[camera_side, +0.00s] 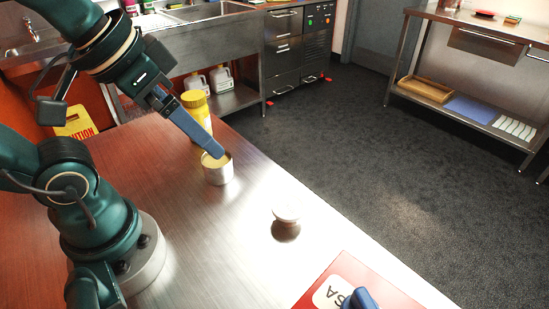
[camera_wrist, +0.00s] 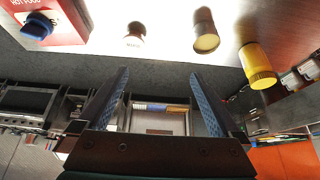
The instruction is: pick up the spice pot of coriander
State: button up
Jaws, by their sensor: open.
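A squat metal pot with a yellowish top (camera_side: 218,172) stands upright on the steel counter; it also shows in the wrist view (camera_wrist: 205,28). A smaller pot with a pale top (camera_side: 287,214) stands apart to its right, and in the wrist view (camera_wrist: 134,34) it bears small print. I cannot read the word coriander on either. My gripper (camera_side: 217,152) is open, with two blue fingers spread and nothing between them in the wrist view (camera_wrist: 160,75). In the side view its tip overlaps the metal pot's rim; I cannot tell whether they touch.
A yellow container (camera_side: 196,106) stands behind the metal pot, also in the wrist view (camera_wrist: 257,62). A red box (camera_wrist: 75,18) with a blue part (camera_wrist: 37,26) sits at the counter's near end. The counter between the pots (camera_side: 250,190) is bare.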

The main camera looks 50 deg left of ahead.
jog(key=r, duration=0.2)
jog(key=m+t+y, duration=0.2)
jog(key=m+y, duration=0.9)
jog(key=m, duration=1.4)
send_over(217, 174)
jog(key=d, duration=0.2)
jog(key=shift+n+y, duration=0.3)
jog(key=f, duration=1.9)
jog(key=shift+s+a+f, duration=0.1)
jog(key=shift+s+a, duration=0.25)
jog(key=shift+s, duration=0.05)
jog(key=shift+f, duration=0.35)
jog(key=shift+x, duration=2.55)
jog(key=shift+c, duration=0.3)
